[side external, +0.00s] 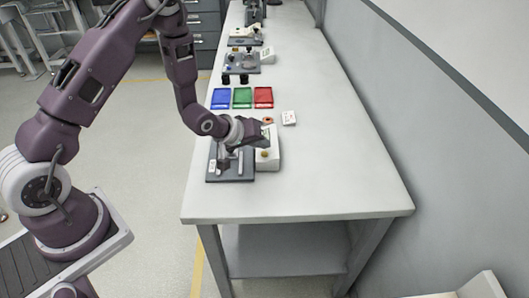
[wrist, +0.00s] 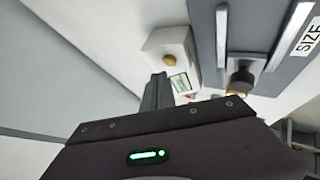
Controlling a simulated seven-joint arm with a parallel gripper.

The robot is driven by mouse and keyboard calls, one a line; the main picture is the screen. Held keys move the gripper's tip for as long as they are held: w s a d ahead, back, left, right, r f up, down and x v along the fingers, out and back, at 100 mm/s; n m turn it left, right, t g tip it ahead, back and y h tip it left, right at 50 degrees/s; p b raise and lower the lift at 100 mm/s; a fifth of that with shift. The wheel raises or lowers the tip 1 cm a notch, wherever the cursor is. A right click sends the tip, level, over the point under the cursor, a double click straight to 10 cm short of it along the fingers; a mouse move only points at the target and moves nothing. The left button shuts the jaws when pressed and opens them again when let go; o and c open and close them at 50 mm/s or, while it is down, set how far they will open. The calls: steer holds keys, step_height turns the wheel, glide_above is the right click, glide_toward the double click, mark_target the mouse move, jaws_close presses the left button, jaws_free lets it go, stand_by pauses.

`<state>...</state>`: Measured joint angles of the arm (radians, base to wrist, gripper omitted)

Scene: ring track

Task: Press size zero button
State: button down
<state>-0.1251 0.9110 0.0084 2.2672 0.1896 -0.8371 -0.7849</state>
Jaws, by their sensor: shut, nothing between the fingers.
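A white box (side external: 273,160) with a round yellow button (side external: 264,154) stands beside a dark grey plate fixture (side external: 216,176) on the bench. In the wrist view the white box (wrist: 183,40) shows its yellow button (wrist: 169,61) and a small display (wrist: 180,84). The dark fixture (wrist: 265,20) carries pale rails, a black knob and a label reading "SIZE" (wrist: 309,36). My gripper (side external: 266,138) is shut and empty over the box, hiding part of it. In the wrist view my gripper's fingertips (wrist: 159,78) appear near the display and short of the yellow button.
Blue (side external: 221,98), green (side external: 242,98) and red (side external: 263,97) trays lie farther along the bench (side external: 330,185). A white card (side external: 289,118) and a small red ring (side external: 268,120) lie just beyond my gripper. A wall runs along the right. The near bench end is clear.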

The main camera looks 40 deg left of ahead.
mark_target(262, 154)
steer(key=shift+f, duration=0.1)
steer(key=shift+f, duration=0.3)
steer(key=shift+f, duration=0.5)
stand_by(0.8)
steer(key=shift+r, duration=0.9)
steer(key=shift+r, duration=2.55)
